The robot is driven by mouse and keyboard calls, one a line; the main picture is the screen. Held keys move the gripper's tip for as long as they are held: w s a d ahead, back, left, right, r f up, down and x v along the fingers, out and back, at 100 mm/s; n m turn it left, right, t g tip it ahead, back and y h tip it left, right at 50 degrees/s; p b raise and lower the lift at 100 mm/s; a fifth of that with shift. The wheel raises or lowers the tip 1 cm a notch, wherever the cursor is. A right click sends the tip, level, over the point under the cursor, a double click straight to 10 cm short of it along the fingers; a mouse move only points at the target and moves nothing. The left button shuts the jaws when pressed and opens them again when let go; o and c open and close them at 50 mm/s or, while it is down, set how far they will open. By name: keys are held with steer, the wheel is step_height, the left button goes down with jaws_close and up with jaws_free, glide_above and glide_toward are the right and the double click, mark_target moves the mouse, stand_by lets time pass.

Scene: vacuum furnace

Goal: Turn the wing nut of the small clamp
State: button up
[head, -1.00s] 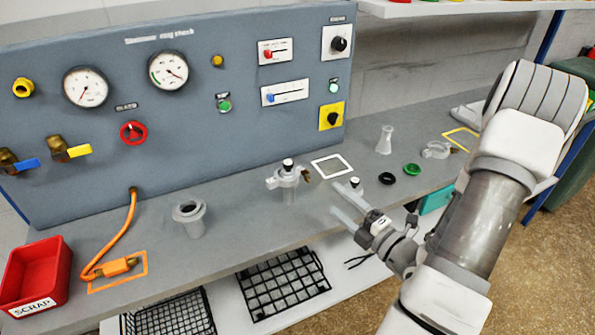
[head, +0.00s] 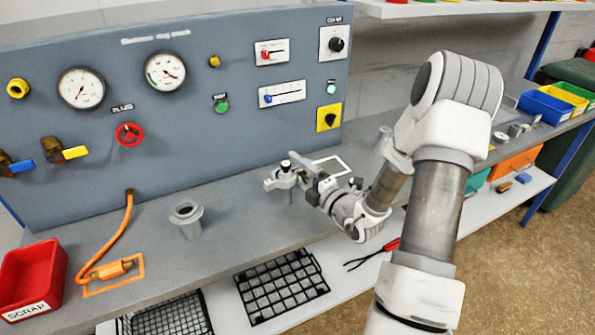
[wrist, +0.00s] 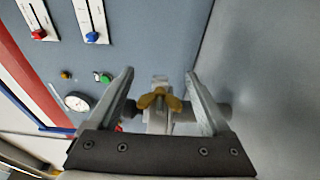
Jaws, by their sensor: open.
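The small clamp (head: 280,179) sits on the bench around a grey fitting, just in front of the panel. Its brass wing nut (wrist: 159,98) shows in the wrist view, centred between the two fingers and a little beyond or level with their tips; I cannot tell the exact depth. My gripper (wrist: 158,92) is open, with one finger on each side of the wing nut and visible gaps to both. In the head view my gripper (head: 305,178) is at the right side of the clamp and hides the wing nut.
A grey flanged fitting (head: 187,219) stands on the bench to the left. The panel (head: 200,120) with gauges and valves rises close behind the clamp. A red scrap bin (head: 32,279) is at far left. Black wire baskets (head: 282,288) and red-handled pliers (head: 375,254) lie on the lower shelf.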

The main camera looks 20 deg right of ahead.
jaws_close()
steer(key=shift+n, duration=2.3)
jaws_free()
